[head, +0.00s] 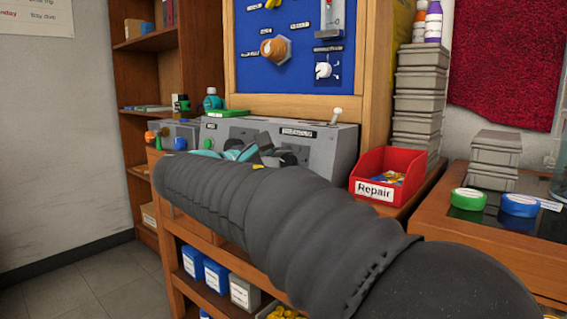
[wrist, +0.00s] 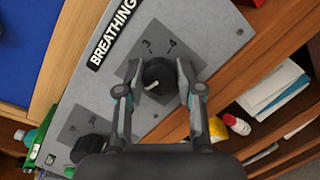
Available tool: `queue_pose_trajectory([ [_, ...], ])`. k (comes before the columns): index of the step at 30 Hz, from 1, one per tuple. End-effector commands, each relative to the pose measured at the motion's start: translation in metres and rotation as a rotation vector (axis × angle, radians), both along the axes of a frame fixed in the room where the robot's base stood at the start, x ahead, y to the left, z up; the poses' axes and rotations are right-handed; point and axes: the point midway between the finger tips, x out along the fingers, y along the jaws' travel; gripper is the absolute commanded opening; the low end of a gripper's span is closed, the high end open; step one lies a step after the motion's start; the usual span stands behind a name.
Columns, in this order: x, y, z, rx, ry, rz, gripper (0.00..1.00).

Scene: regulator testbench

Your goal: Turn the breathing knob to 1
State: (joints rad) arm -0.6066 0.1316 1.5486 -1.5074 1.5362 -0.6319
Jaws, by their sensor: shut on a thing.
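The black breathing knob (wrist: 157,73) sits on a dark square plate on the grey panel (wrist: 205,25), under the "BREATHING" label (wrist: 112,32). My gripper (wrist: 160,80) has one finger on each side of the knob and is shut on it. A small white mark shows at the knob's lower left in the wrist view. Small numerals stand on the plate above the knob; they are too blurred to read surely. In the head view, my arm hides most of the gripper and the knob, below the label on the grey panel (head: 335,150).
A second black knob (wrist: 90,148) is at the lower left in the wrist view. A red "Repair" bin (head: 385,175) stands right of the panel, before stacked grey boxes (head: 418,95). A blue board (head: 290,60) rises behind. Shelves with papers (wrist: 275,90) lie beyond the panel's edge.

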Motion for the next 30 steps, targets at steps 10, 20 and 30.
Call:
queue_pose_trajectory([
  [10,0.0,0.0,0.0,-0.001,0.001,0.0,0.62],
  [20,-0.007,0.01,0.001,-0.001,0.001,0.001,0.62],
  [30,-0.045,0.062,0.005,-0.001,0.002,0.005,0.62],
])
